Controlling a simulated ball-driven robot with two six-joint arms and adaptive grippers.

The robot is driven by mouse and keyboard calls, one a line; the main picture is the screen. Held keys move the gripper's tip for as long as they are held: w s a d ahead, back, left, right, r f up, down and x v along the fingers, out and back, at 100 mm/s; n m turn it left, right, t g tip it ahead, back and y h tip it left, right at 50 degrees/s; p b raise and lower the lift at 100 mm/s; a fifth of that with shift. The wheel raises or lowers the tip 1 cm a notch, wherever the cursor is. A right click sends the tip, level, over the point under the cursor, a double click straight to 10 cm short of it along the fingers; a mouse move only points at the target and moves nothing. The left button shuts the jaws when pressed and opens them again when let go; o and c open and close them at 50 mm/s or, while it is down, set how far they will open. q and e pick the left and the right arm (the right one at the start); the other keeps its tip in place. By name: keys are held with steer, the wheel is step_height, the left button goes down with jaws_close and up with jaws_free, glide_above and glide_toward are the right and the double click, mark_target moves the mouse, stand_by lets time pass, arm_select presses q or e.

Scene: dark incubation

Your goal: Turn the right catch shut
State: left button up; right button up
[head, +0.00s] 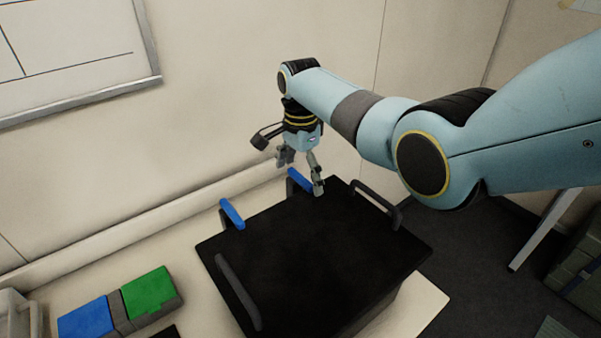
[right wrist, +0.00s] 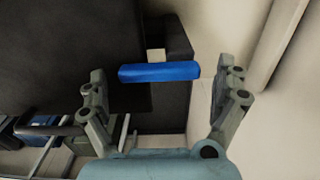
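A large black box (head: 320,235) stands on a pale table, with two blue catches at its wall-side edge. The right catch (head: 297,180) is a blue bar, partly hidden behind my right gripper (head: 302,172). The left catch (head: 231,214) is in full view, farther left on the same edge. In the right wrist view, the blue bar of the right catch (right wrist: 158,72) lies crosswise between the two spread fingers of my right gripper (right wrist: 164,84), with a gap at each end. My right gripper is open and holds nothing. My left gripper is not in view.
Two dark handles rise from the box, one at the left (head: 238,292) and one at the right (head: 378,203). A green block (head: 149,292) and a blue block (head: 85,318) lie on the table at left. The wall stands close behind the catches.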

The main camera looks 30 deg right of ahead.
mark_target(301, 176)
step_height(301, 176, up, 12)
stand_by(0.6)
stand_by(0.5)
